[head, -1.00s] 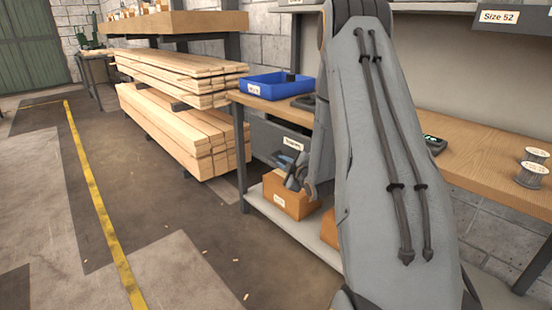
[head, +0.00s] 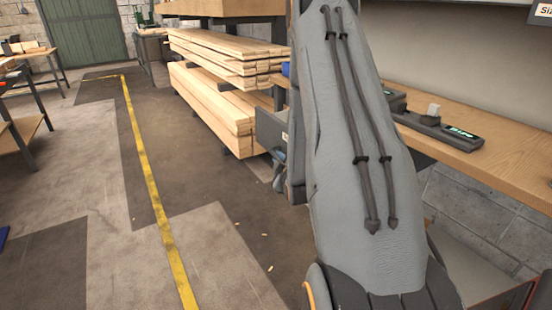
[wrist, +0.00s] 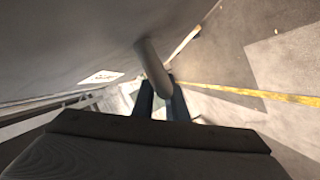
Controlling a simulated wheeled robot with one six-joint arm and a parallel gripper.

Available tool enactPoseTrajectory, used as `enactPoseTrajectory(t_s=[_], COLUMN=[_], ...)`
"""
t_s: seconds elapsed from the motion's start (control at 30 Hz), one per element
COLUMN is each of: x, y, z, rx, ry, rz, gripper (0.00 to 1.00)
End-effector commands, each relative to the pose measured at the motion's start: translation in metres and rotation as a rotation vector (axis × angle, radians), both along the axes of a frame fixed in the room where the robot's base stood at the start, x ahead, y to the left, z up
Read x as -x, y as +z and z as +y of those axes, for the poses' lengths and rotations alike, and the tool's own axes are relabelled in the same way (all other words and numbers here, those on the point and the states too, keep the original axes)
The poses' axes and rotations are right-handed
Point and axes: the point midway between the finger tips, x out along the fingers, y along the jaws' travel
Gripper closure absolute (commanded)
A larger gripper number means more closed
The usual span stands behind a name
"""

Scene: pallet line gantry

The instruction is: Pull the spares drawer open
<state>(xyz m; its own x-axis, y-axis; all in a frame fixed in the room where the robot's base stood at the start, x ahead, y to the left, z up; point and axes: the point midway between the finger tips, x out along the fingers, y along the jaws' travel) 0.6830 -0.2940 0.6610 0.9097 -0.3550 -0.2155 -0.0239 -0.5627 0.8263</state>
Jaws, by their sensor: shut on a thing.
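The spares drawer (head: 268,130) is a grey box at the bench's far end in the head view, partly hidden by my arm. Its front reaches left past the bench leg, so it looks drawn out; how far I cannot tell. A sliver of its white label (head: 285,136) shows. In the wrist view its grey front (wrist: 75,45) fills the upper left, with the label (wrist: 101,77) on it. The bar handle (wrist: 152,65) stands out from the front. My gripper (wrist: 163,99) has its two dark fingers shut on the handle. In the head view my gripper (head: 279,178) is small, just below the drawer.
The wooden bench top (head: 500,165) runs along the right, with a dark device (head: 440,128) on it. Stacked timber (head: 215,100) stands behind the drawer. The floor to the left is open, crossed by a yellow line (head: 150,185). Work tables (head: 25,135) stand at far left.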

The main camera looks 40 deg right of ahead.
Motion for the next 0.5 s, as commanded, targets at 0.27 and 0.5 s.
enactPoseTrajectory(t_s=[0.27,0.5], x=[0.0004,-0.0002], y=[-0.0009,-0.0006], z=[0.0007,0.0012], rx=[-0.001,0.0], ry=[-0.001,0.0], rz=[0.002,0.001], gripper=[1.0,0.69])
